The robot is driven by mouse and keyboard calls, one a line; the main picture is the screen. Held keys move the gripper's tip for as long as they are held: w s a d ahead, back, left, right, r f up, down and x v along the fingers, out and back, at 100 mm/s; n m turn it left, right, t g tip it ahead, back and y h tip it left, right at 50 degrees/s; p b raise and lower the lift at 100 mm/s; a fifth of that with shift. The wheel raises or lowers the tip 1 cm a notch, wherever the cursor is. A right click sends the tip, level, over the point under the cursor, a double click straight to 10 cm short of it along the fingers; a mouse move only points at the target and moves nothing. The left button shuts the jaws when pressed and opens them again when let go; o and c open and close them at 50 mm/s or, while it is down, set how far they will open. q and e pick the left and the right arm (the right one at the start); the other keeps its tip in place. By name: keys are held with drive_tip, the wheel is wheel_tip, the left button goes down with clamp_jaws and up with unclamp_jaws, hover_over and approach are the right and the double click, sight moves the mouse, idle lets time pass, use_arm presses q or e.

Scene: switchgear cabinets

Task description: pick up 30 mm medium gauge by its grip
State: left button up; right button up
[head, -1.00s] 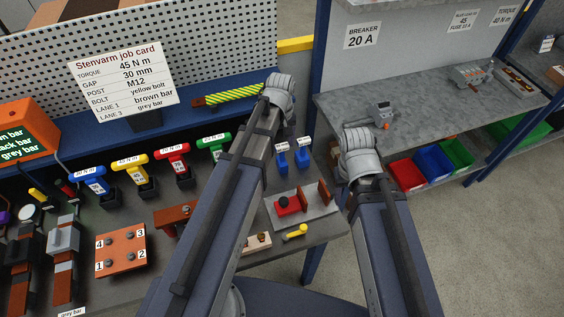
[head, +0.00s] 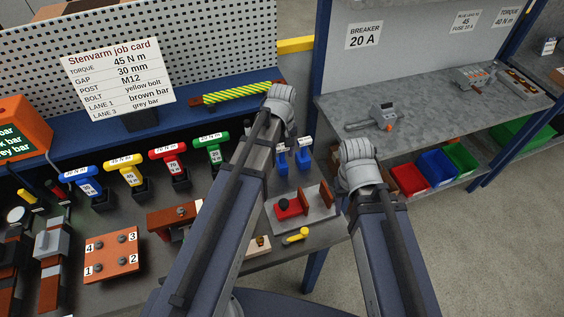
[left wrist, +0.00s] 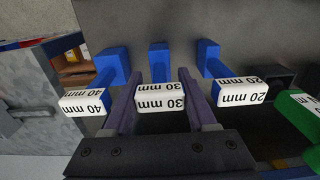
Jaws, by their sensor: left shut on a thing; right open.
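The 30 mm medium gauge (left wrist: 160,97) is in the middle of the left wrist view, a blue piece with a white label reading upside down. My left gripper (left wrist: 164,103) has one finger on each side of its labelled grip and is shut on it. The 40 mm gauge (left wrist: 88,101) and the 20 mm gauge (left wrist: 240,91) stand on either side. In the head view two blue gauges (head: 303,158) show beside my left arm, their labels too small to read. There the left fingers are hidden by the wrist. My right gripper (head: 358,165) is over the gap between benches, its fingers hidden.
A green-handled tool (head: 212,150) stands left of my left arm, close to the 20 mm gauge. A grey fixture with a red knob (head: 290,208) sits in front of the gauges. The grey shelf (head: 440,108) at right has free room.

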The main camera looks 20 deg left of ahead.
use_arm(q)
clamp_jaws()
idle(0.5)
wheel_tip(320, 180, up, 10)
drive_tip(key=p, duration=1)
use_arm(e)
wheel_tip(320, 180, up, 10)
